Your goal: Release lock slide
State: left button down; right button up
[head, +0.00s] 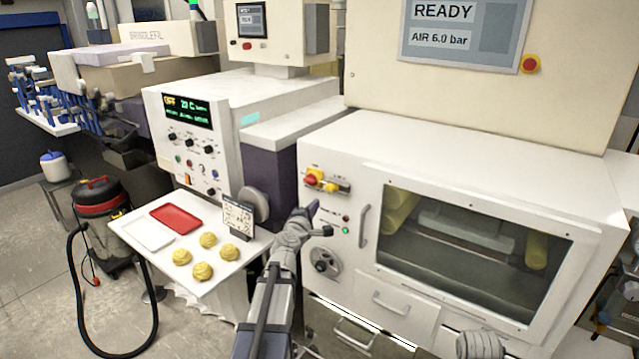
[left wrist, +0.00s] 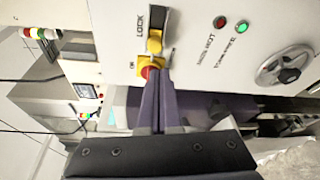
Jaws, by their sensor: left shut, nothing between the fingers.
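The lock slide, a small yellow piece (head: 338,187), sits on the white machine front, beside a red and yellow rotary switch (head: 312,178). In the left wrist view the yellow lock slide (left wrist: 155,43) is by the word LOCK, and the red and yellow switch (left wrist: 149,70) is beside it. My left gripper (head: 314,205) is shut and empty, with its purple fingers together. In the left wrist view its fingertips (left wrist: 158,73) overlap the switch edge, just short of the slide; I cannot tell whether they touch. My right gripper's fingers are not visible.
A grey door handle (head: 364,226) and a windowed door stand right of the controls. Red and green lamps (head: 346,224) and a handwheel (head: 323,261) are below. A side table (head: 197,284) with several yellow dough pieces stands to the left.

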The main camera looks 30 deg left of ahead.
aim_at(331, 188)
pick_arm(q)
jog(key=shift+a+r+n, duration=0.2)
jog(key=shift+a+n, duration=0.1)
jog(key=shift+a, duration=0.3)
jog(key=r+x, duration=0.1)
jog(key=x, duration=0.8)
jog(key=shift+w+f+b, duration=0.45)
jog(key=shift+f, duration=0.05)
jog(key=shift+a, duration=0.1)
